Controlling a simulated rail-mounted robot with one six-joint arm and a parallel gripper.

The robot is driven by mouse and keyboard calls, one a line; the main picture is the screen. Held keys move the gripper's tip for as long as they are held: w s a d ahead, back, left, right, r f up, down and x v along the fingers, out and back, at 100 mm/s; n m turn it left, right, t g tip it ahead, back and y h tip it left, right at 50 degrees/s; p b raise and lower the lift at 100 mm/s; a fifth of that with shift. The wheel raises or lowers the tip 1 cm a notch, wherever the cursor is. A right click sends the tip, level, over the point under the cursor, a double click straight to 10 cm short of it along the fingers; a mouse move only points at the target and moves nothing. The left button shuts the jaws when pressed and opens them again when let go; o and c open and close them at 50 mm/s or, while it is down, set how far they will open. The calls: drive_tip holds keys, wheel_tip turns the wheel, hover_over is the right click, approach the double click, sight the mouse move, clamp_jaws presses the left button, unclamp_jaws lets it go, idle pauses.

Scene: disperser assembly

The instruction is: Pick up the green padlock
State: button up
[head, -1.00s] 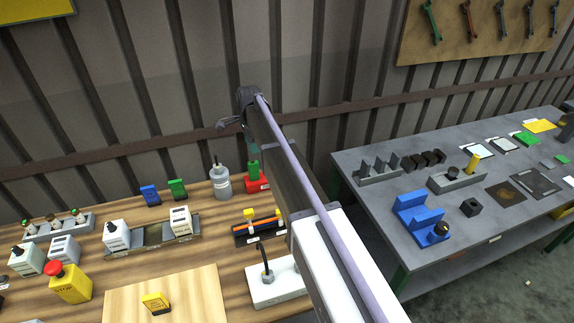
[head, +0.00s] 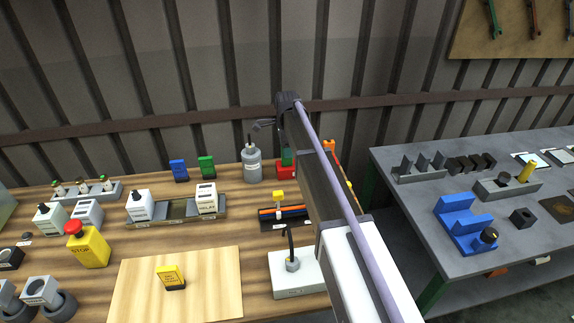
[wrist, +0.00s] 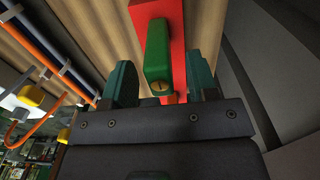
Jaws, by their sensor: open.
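The green padlock (wrist: 158,50) is in the wrist view, in front of a red stand (wrist: 172,20), with its brass keyhole end towards me. My gripper (wrist: 160,74) is open, with one teal finger left of the padlock and the other to its right. Gaps show between the fingers and the padlock, and its lower end is close to the gripper body. In the head view the red stand (head: 287,172) is at the back right of the wooden table, partly behind my arm. Little of the padlock can be made out there.
A grey bottle (head: 252,167) stands just left of the red stand. A rack with orange and blue rods (head: 282,213) and a white block with a cable (head: 296,272) are in front. A grey table (head: 420,215) with a blue fixture (head: 465,222) is to the right.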

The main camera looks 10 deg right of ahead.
wheel_tip(320, 180, down, 2)
drive_tip(key=shift+f+b, duration=0.1)
drive_tip(key=shift+b, duration=0.2)
drive_tip(key=shift+r, duration=0.3)
clamp_jaws()
drive_tip(key=shift+p, duration=0.3)
